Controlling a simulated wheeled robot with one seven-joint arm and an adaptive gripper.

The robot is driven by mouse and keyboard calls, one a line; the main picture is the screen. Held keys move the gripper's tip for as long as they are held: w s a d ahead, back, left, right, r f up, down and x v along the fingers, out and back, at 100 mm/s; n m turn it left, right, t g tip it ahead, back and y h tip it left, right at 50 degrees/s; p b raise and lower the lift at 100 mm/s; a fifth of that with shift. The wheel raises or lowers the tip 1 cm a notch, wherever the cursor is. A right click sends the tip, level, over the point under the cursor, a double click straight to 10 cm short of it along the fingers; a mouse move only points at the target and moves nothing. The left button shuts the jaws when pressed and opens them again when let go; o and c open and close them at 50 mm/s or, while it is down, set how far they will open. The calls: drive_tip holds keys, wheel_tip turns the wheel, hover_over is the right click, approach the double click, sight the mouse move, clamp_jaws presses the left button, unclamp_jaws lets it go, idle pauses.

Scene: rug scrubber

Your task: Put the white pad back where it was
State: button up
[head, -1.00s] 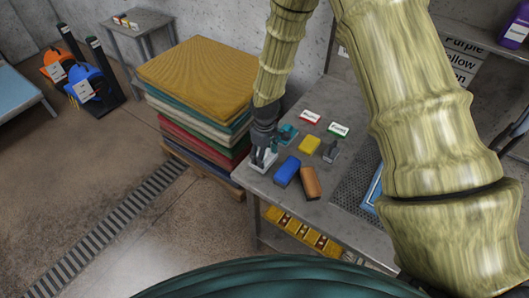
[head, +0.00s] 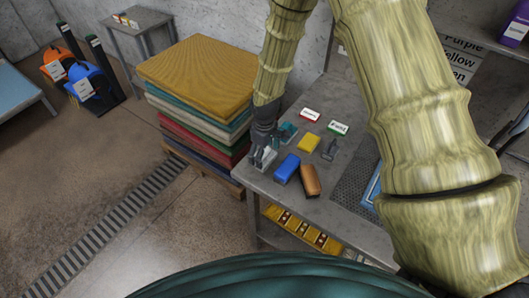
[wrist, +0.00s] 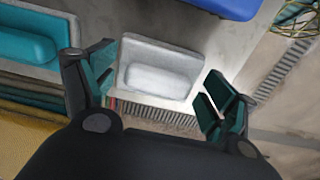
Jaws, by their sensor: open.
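The white pad (wrist: 158,68) is a pale block with a raised handle, lying on the table's corner in the wrist view. In the head view the white pad (head: 268,158) is partly hidden by my gripper (head: 264,150). My gripper (wrist: 160,97) is open, with one finger at each side of the pad's near part. The fingers look apart from it, and I cannot tell their height above the table. A teal pad (wrist: 30,45) lies to the left in the wrist view, and it shows behind my gripper in the head view (head: 288,131).
On the table (head: 335,205) are a blue pad (head: 287,168), an orange-brown pad (head: 310,181), a yellow pad (head: 308,143), a grey tool (head: 330,149) and two labelled cards. A stack of coloured rugs (head: 195,85) stands close at the left.

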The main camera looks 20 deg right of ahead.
wheel_tip(320, 180, up, 12)
drive_tip(key=b, duration=0.4)
drive_tip(key=shift+b, duration=0.3)
drive_tip(key=shift+r, duration=0.1)
idle(0.5)
